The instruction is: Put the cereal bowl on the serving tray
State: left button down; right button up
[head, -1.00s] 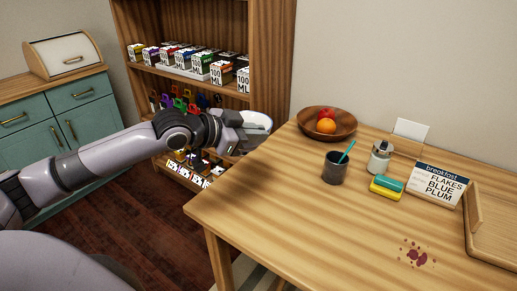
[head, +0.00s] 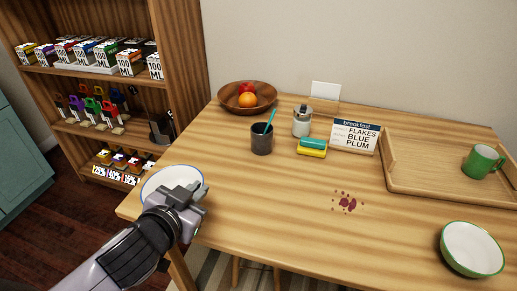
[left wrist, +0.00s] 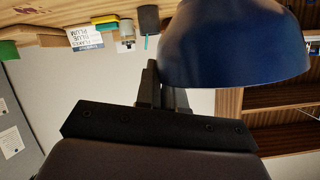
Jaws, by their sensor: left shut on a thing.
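A bowl with a white inside and a blue rim (head: 170,183) is at the table's front-left corner. My left gripper (head: 190,196) is shut on its near-right rim. In the left wrist view its outside is dark blue (left wrist: 235,45), and the fingers (left wrist: 163,92) meet its edge. Whether it touches the table is unclear. The wooden serving tray (head: 425,192) lies at the right of the table, well away from the bowl, with a green mug (head: 482,161) on it. A second bowl, white inside and green outside (head: 472,248), stands at the front right. My right gripper is not in view.
A breakfast card (head: 355,136) reads flakes, blue, plum. A sponge pair (head: 312,147), a jar (head: 302,121), a dark cup (head: 262,140) and a fruit bowl (head: 247,97) stand towards the back. A dark red stain (head: 347,203) marks the otherwise clear middle front.

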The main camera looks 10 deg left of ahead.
aim_at(418, 164)
jog(key=z, duration=1.85)
jog(key=j+z, duration=0.35)
jog(key=z, duration=0.2)
jog(key=j, duration=0.7)
